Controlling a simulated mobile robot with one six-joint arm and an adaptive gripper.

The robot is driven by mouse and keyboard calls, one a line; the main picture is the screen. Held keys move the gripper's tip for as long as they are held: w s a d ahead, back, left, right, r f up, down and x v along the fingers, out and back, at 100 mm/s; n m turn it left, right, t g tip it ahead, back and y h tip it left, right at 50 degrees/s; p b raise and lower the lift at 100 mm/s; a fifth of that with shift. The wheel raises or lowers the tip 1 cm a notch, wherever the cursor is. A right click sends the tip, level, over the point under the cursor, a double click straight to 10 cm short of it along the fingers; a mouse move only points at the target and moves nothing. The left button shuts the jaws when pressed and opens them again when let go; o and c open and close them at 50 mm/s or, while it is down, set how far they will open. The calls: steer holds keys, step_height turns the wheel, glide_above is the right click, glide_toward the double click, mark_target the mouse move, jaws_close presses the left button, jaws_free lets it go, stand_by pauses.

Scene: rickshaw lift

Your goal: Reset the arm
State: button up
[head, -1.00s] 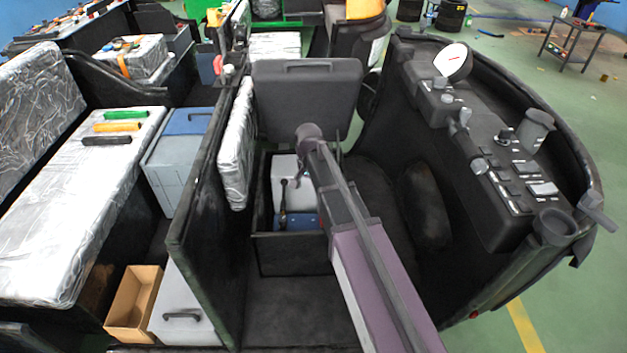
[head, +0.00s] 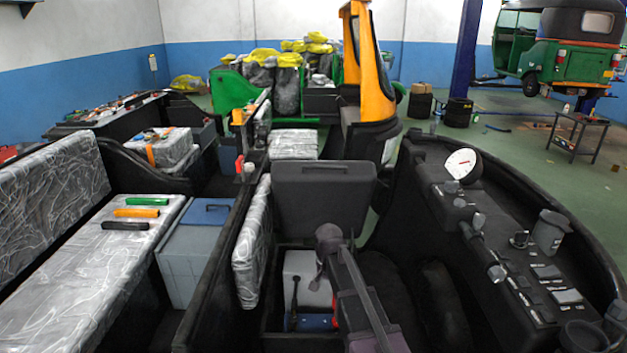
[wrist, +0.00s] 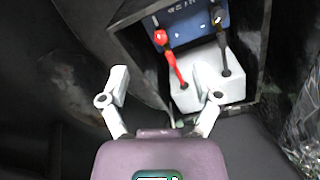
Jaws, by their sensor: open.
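My gripper (wrist: 160,82) is open and empty in the wrist view, its two light fingers spread apart. Just beyond the fingers is an open dark compartment (wrist: 143,65) holding a battery with a white part (wrist: 203,88) and a blue part (wrist: 192,24). A red clamp (wrist: 164,42) and a black clamp (wrist: 220,48) are on the battery, apart from my fingers. In the head view the battery (head: 305,268) sits in the compartment below a raised dark lid (head: 322,200). My arm reaches across the compartment's right side there and hides part of it; my fingers are hidden.
A dashboard with a white gauge (head: 461,164) stands at right. A dark partition (head: 228,250) and a wrapped seat cushion (head: 252,245) border the compartment at left.

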steer(key=s+d+r+n+p, duration=0.2)
steer(key=s+d, duration=0.3)
steer(key=s, duration=0.3)
steer(key=s+d+r+n+p, duration=0.2)
steer(key=s+d+r+p, duration=0.3)
steer(key=s, duration=0.3)
steer(key=shift+d+r+n, duration=0.15)
steer(key=shift+d+n, duration=0.25)
steer(key=shift+d, duration=0.4)
steer(key=c, duration=0.3)
steer(key=shift+c, duration=0.2)
steer(key=shift+s, duration=0.15)
